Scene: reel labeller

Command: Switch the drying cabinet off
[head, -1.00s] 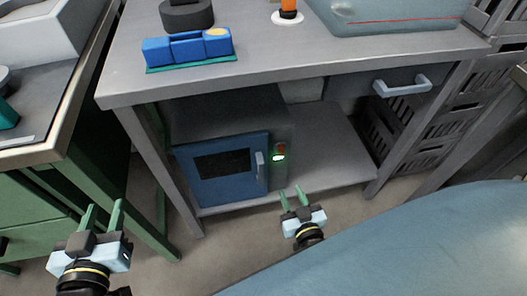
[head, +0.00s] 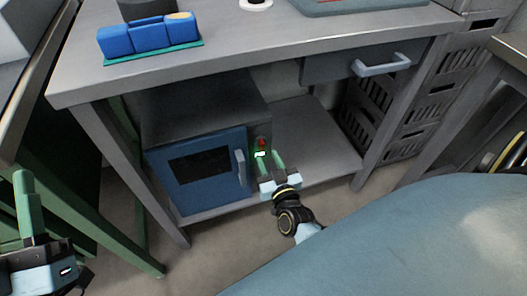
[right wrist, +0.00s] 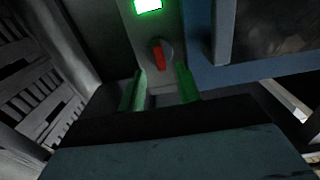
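The drying cabinet (head: 160,185) is a dark box with a blue door, standing on the shelf under the workbench. Its control strip, right of the door handle (head: 240,167), carries a red switch (head: 262,142) and a lit green lamp (head: 260,154). In the right wrist view the red switch (right wrist: 158,56) sits on a round grey base, slightly tilted, near the glowing lamp (right wrist: 148,5). My right gripper (head: 268,157) is open and empty, its fingertips just short of the switch, one to each side in the wrist view. My left gripper (head: 24,178) is at the lower left, partly cut off.
The workbench top (head: 250,45) and its front leg (head: 130,175) frame the cabinet. A drawer handle (head: 382,65) sticks out above right. The shelf (head: 310,140) right of the cabinet is clear. Black crates (head: 425,107) stand further right. A green-framed bench is at left.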

